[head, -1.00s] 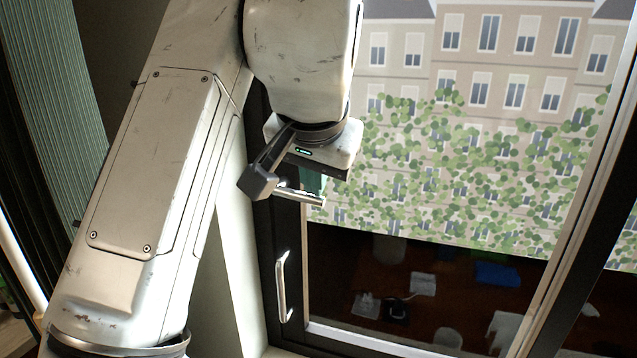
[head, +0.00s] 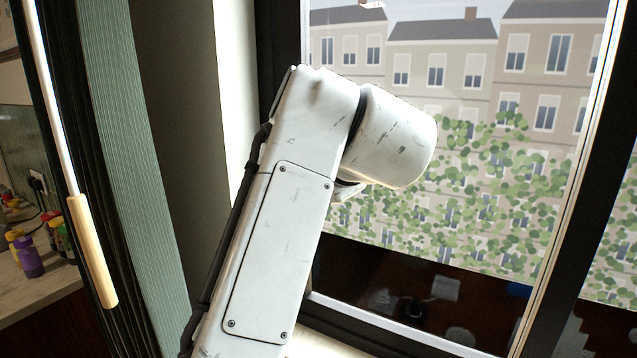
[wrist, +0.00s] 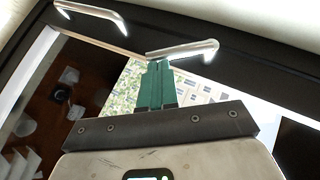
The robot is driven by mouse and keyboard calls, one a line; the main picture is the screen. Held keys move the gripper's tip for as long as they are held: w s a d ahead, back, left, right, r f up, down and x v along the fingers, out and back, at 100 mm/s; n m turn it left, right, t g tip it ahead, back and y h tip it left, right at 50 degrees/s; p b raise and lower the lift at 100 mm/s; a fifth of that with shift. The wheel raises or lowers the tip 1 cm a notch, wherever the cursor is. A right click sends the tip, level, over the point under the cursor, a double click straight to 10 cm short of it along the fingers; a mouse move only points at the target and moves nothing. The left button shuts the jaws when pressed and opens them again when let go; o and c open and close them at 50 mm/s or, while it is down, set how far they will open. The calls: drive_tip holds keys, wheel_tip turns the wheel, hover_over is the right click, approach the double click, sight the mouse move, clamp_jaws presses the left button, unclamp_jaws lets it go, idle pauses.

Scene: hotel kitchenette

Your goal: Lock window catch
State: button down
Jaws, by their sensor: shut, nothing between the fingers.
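In the wrist view, two silver bar handles are on the dark window frame (wrist: 240,72). One handle (wrist: 186,48) lies just beyond my fingertips; the other (wrist: 92,14) is at the upper left. I cannot tell for certain which is the catch. My gripper (wrist: 157,63) has its two teal fingers together, with nothing between them. The tips overlap the near handle's left part in the picture; I cannot tell if they touch it. In the head view, my arm hides the gripper and both handles, and the window frame (head: 270,45) shows beside it.
Behind the glass (head: 420,210) are building fronts and green foliage. A ribbed green curtain (head: 130,150) hangs left of the window. Bottles, one purple (head: 30,258), stand on a counter (head: 40,290) at far left.

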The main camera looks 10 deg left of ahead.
drive_tip(key=a+f+m+t+y+b, duration=0.1)
drive_tip(key=b, duration=0.1)
drive_tip(key=w+a+f+m+t+y+b, duration=0.1)
drive_tip(key=f+t+y+b, duration=0.1)
drive_tip(key=b, duration=0.1)
drive_tip(key=shift+a, duration=0.25)
drive_tip(key=shift+a+f+b, duration=0.1)
drive_tip(key=shift+b, duration=0.2)
idle(0.4)
drive_tip(key=shift+w, duration=0.1)
